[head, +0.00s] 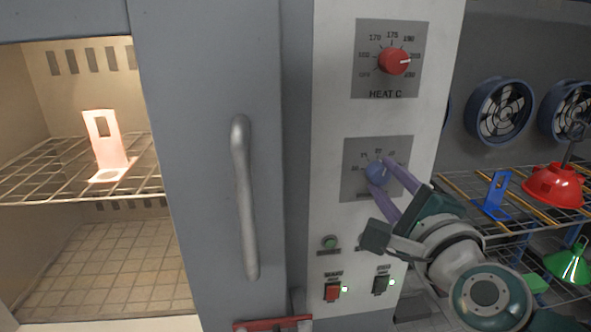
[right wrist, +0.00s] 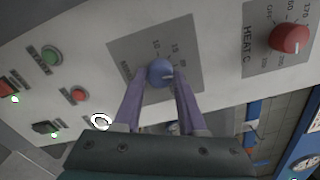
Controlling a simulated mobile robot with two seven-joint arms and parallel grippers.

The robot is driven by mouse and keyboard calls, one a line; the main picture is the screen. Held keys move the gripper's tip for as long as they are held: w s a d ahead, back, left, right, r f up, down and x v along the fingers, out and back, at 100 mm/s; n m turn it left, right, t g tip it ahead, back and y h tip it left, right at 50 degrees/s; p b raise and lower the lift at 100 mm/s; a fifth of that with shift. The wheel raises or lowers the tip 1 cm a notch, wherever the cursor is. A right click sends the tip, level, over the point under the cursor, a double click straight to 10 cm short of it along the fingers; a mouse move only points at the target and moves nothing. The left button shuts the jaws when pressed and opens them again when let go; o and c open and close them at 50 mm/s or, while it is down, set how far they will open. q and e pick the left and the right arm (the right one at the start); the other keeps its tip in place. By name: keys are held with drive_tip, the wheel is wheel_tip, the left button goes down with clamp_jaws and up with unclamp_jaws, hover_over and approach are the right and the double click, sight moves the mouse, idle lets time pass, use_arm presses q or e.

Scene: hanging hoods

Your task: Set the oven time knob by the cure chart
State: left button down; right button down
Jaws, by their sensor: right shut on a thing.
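The blue time knob (head: 376,173) sits on a grey dial plate (head: 352,185) on the white oven panel. My right gripper (head: 379,172) is shut on it, one purple finger on each side. The right wrist view also shows the blue knob (right wrist: 159,73) between the fingertips. Its pale pointer mark points toward the upper part of the dial in the head view; the exact number is too small to tell. Fingers hide part of the scale. The cure chart is not in view. My left gripper is not in view.
Above is the red HEAT C knob (head: 394,61), its mark toward the right. Below are a green button (head: 330,242) and lit switches (head: 332,292). The oven's left chamber holds a glowing bracket (head: 104,145) on a wire rack. At right, a rack carries a red hood (head: 555,185).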

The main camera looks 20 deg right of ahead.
drive_tip(key=shift+n, duration=1.1)
drive_tip(key=shift+c, duration=2.3)
unclamp_jaws()
drive_tip(key=v, duration=1)
